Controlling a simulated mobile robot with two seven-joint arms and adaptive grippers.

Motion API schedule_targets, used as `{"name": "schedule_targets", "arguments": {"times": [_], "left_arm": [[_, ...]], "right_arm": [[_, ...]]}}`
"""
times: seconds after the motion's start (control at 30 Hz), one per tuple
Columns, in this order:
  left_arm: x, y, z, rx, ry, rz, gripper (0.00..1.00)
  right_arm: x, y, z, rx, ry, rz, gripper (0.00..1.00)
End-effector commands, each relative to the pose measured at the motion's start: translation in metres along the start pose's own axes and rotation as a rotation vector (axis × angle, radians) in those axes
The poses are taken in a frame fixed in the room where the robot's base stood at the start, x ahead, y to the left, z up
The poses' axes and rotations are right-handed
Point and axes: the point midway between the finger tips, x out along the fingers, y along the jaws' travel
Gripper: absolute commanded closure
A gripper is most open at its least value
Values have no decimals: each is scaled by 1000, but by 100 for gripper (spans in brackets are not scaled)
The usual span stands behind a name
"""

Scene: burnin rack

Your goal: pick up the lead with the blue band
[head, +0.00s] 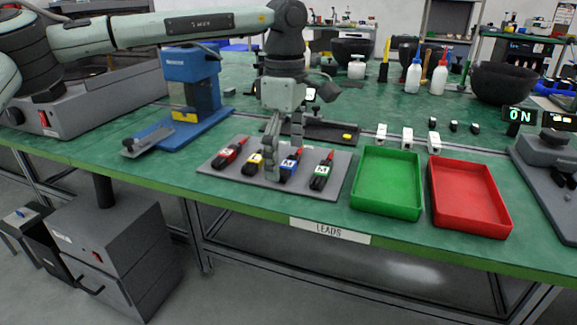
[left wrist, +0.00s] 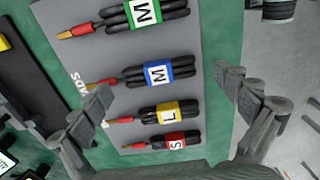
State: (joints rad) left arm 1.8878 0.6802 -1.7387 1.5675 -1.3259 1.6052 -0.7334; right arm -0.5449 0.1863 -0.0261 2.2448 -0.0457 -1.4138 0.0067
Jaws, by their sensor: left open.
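The lead with the blue band (head: 290,164) lies on a grey mat (head: 335,185) marked LEADS, between the yellow-banded lead (head: 254,162) and the green-banded lead (head: 321,170). A red-banded lead (head: 229,155) lies at the left end. My left gripper (head: 283,160) is open and points down over the mat beside the blue lead. My right gripper is not in view.
A green tray (head: 388,207) and a red tray (head: 470,222) stand right of the mat. A blue press-like device (head: 190,85) stands to the left. A dark tray (head: 325,131) lies behind the mat. Bottles and black bowls stand farther back.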

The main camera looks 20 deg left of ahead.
Motion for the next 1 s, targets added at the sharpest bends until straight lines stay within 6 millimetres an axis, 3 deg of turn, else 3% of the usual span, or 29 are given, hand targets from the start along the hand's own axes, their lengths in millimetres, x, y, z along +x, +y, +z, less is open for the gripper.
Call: {"name": "schedule_targets", "arguments": {"times": [0.03,0.47,0.77,1.0], "left_arm": [[0,0,0,0,0,0,0],[0,0,0,0,0,0,52],[-3,0,0,0,1,0,52],[-30,1,0,-1,-1,3,52]], "right_arm": [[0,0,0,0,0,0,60],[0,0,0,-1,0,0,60],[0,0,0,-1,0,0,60],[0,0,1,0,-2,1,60]]}}
